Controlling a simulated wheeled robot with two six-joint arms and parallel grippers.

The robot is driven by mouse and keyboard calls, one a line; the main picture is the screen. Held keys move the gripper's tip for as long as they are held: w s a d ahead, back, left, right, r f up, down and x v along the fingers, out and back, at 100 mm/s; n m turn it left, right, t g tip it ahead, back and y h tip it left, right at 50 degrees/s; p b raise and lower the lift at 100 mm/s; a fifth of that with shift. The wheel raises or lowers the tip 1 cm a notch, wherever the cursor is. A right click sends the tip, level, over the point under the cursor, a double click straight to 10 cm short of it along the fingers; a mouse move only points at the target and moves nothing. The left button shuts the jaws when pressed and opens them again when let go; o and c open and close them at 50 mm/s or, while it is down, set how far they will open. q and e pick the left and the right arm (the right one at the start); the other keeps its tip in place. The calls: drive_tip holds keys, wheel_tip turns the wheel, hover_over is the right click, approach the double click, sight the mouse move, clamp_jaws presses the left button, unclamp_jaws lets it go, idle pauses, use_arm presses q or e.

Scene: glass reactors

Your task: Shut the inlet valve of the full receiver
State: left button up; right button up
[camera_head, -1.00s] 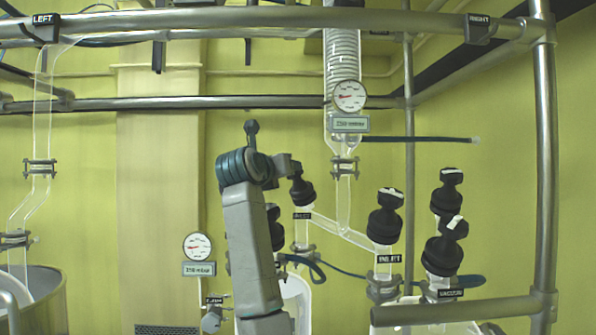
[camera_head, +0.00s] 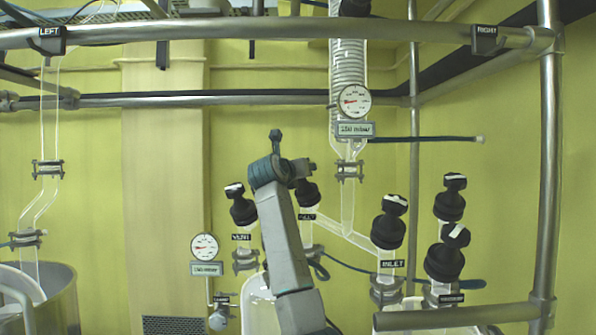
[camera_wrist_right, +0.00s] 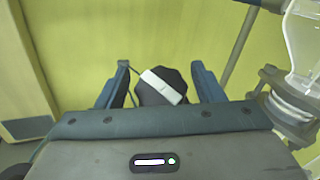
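My right arm rises from the bottom centre of the head view, with its gripper (camera_head: 303,168) just above a black valve knob (camera_head: 307,192) on the left glass branch. That knob's small label is too blurred to read surely. In the right wrist view, my right gripper (camera_wrist_right: 160,74) is open, its fingers on either side of a black knob with a white bar (camera_wrist_right: 162,86); narrow gaps show. Another black knob (camera_head: 388,230), labelled INLET (camera_head: 391,264), stands to the right. The left receiver (camera_head: 257,305) is partly behind my arm. Liquid levels are not visible. My left gripper is out of view.
A knob labelled VENT (camera_head: 242,208) stands left of my arm. Two more black knobs (camera_head: 444,262) (camera_head: 450,200) stand at the right. A steel rail (camera_head: 455,315) crosses low at the right. A gauge (camera_head: 354,101) hangs by the coil. Glassware (camera_wrist_right: 295,105) is close at right in the wrist view.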

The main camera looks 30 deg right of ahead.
drive_tip(key=c, duration=0.8)
drive_tip(key=shift+m, duration=0.3)
drive_tip(key=shift+r+m+g+h+p, duration=0.1)
drive_tip(key=shift+m+g+h+p, duration=0.4)
drive_tip(key=shift+m+g+h, duration=0.15)
drive_tip(key=m+g+h+p, duration=0.1)
drive_tip(key=m+g+p, duration=0.1)
drive_tip(key=m+g, duration=0.1)
drive_tip(key=shift+r+m+g+h, duration=0.1)
drive_tip(key=shift+m+g+h, duration=0.15)
drive_tip(key=shift+m+h, duration=0.15)
drive_tip(key=shift+s+m+g+h+p, duration=0.1)
drive_tip(key=shift+m+g+h+p, duration=0.25)
drive_tip(key=shift+m+g+p, duration=1.05)
drive_tip(key=shift+f, duration=0.2)
